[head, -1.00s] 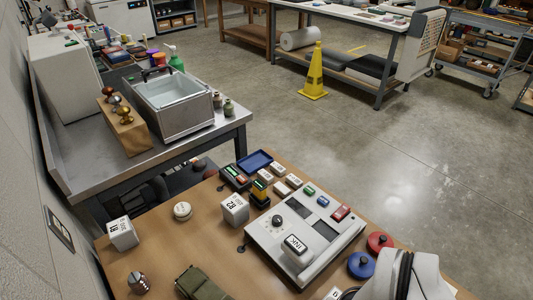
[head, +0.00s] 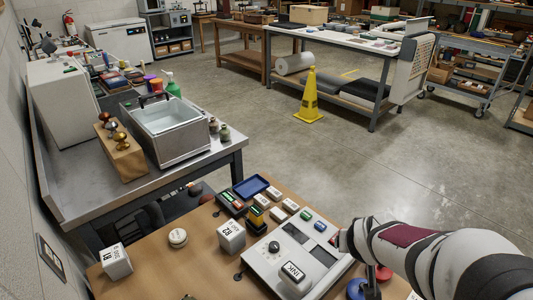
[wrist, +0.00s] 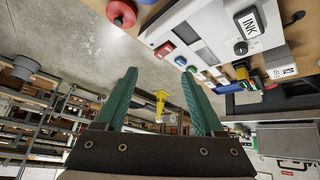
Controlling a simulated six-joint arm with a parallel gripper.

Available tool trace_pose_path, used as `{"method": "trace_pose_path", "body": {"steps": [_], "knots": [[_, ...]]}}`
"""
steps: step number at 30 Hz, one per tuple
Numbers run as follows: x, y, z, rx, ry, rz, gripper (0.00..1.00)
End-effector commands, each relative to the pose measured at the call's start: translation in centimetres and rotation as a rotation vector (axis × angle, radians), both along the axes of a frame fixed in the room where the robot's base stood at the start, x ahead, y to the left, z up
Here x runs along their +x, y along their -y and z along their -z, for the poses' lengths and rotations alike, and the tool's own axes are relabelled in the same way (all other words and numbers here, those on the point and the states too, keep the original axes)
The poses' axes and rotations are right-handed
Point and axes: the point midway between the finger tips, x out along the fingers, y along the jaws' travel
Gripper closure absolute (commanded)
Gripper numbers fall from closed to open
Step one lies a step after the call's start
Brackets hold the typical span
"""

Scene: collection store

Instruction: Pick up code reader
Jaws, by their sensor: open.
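I cannot pick out the code reader with certainty. A yellow and black upright device (head: 257,220) stands on the brown table behind the white console; it also shows small in the wrist view (wrist: 242,72). The white console (head: 262,262) carries a block marked INK (head: 292,275). My gripper (wrist: 159,72) is open and empty, its two green fingers wide apart in the wrist view.
A red disc (head: 383,272) and a blue disc (head: 356,288) lie beneath my arm. White marked cubes (head: 231,236) and small blocks (head: 291,205) stand around the console. A blue tray (head: 251,187) is at the table's back. A metal basin (head: 180,147) stands on the neighbouring bench.

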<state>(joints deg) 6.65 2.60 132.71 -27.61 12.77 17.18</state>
Motion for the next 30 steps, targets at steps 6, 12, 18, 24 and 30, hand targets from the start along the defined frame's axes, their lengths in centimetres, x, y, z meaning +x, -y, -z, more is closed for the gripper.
{"method": "trace_pose_path", "body": {"steps": [6, 12, 18, 24, 30], "knots": [[12.2, -6.4, 5.8, 0.092, 0.388, -0.574, 0.3], [11.2, -11.8, 8.5, 0.287, 0.552, -0.864, 0.3], [13.2, -15.0, 9.8, 0.313, 0.571, -0.902, 0.3], [16.7, -18.5, 11.6, 0.31, 0.571, -0.899, 0.3], [18.6, -20.3, 12.6, 0.31, 0.572, -0.898, 0.3]]}}
